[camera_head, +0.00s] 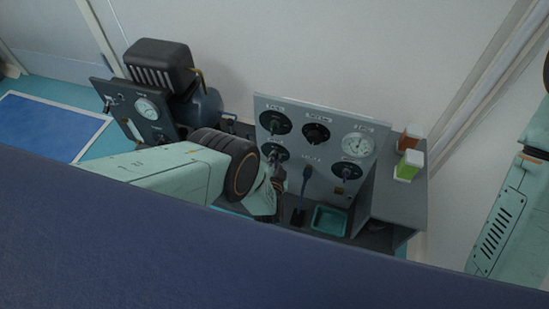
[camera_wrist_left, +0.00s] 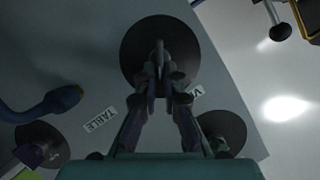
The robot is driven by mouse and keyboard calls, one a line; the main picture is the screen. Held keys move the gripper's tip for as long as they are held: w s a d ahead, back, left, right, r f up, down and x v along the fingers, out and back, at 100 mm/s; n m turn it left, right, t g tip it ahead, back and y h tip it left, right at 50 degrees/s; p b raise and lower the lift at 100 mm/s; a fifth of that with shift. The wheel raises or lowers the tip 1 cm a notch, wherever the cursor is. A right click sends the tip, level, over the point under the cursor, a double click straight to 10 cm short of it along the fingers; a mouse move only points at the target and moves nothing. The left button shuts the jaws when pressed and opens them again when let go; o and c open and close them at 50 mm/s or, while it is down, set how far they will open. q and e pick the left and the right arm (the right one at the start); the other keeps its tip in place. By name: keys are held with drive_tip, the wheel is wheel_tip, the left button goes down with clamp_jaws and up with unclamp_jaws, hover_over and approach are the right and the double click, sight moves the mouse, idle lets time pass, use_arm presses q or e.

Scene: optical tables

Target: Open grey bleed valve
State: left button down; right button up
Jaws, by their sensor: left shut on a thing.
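A grey panel (camera_head: 318,165) carries several black round dials with knobs and a white gauge. Its labels are too small to read in the head view, so I cannot tell which one is the bleed valve. My left gripper (camera_head: 277,160) is at the lower left dial (camera_head: 268,149) of the panel. In the left wrist view, my left gripper (camera_wrist_left: 159,78) is shut on the knob at the middle of a black disc (camera_wrist_left: 135,50). The fingers lie on both sides of the knob and hide part of it. My right gripper is not in view.
A blue hose (camera_head: 306,175) hangs on the panel right of my gripper. A teal tray (camera_head: 329,220) stands below. Orange and green containers (camera_head: 407,165) stand on the right shelf. A black machine with a gauge plate (camera_head: 148,112) is at the left.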

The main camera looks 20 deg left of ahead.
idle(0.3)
use_arm(q)
drive_tip(key=c, duration=1.5)
unclamp_jaws()
drive_tip(key=shift+o, duration=0.2)
drive_tip(key=v, duration=0.7)
drive_tip(key=shift+s, duration=0.25)
drive_tip(key=shift+d, duration=0.1)
